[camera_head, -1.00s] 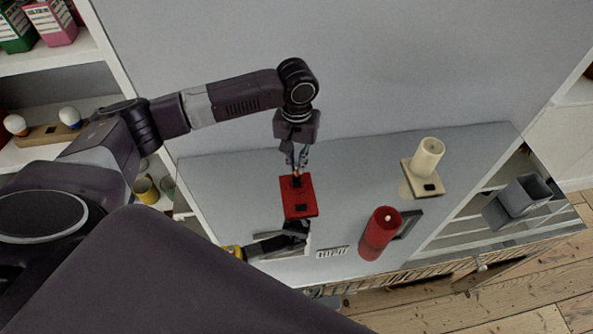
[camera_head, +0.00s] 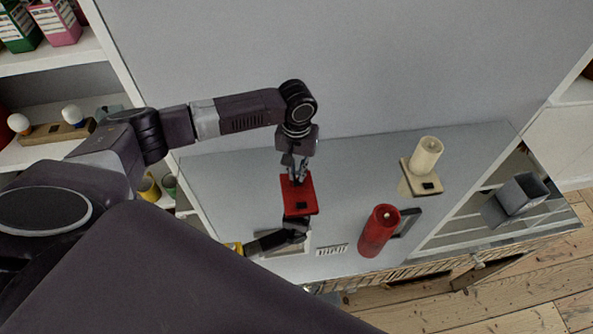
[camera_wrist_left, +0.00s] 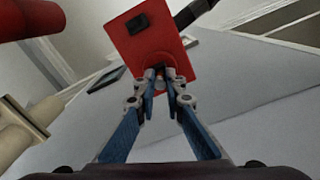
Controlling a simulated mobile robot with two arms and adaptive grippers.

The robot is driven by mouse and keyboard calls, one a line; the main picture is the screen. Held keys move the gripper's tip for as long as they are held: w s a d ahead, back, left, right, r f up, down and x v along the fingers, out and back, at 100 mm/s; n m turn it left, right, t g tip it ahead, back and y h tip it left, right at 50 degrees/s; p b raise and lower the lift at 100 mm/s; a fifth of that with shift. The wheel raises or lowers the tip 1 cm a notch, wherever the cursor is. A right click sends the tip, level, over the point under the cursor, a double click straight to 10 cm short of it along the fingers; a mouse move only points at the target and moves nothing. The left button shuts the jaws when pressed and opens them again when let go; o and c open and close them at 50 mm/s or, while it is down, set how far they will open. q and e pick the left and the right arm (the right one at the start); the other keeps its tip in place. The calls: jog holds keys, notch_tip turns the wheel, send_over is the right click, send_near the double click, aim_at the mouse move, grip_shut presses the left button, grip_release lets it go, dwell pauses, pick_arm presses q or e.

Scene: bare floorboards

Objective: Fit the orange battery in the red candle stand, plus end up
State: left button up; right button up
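The red candle stand (camera_head: 305,200) is a flat red plate with a black patch. It is at the centre of the head view and tilted at the top of the left wrist view (camera_wrist_left: 128,45). My left gripper (camera_head: 296,174) is at its far end, fingertips (camera_wrist_left: 165,80) close together around a small piece at the stand's edge, seemingly the orange battery. The battery is almost wholly hidden, so its plus end and depth in the stand cannot be read. My right gripper (camera_head: 297,226) is at the stand's near end and seems to hold it; its fingertips are hidden.
A red candle (camera_head: 379,230) stands right of the stand, beside a dark frame (camera_head: 407,222). A cream candle (camera_head: 426,156) on a cream base is farther right, near a grey open box (camera_head: 522,194). The grey cabinet top (camera_head: 355,160) is clear between them.

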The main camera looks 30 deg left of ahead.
aim_at(297, 173)
pick_arm(q)
jog(key=o, duration=0.4)
jog(key=shift+s+f, duration=0.35)
jog(key=shift+f, duration=0.1)
jog(key=shift+c, duration=0.2)
jog(key=shift+f, duration=0.1)
jog(key=shift+w+r, duration=0.2)
jog(key=shift+r, duration=0.25)
notch_tip(297, 173, up, 12)
jog(key=b, duration=0.2)
jog(key=shift+r, duration=0.2)
jog(key=shift+w, duration=0.1)
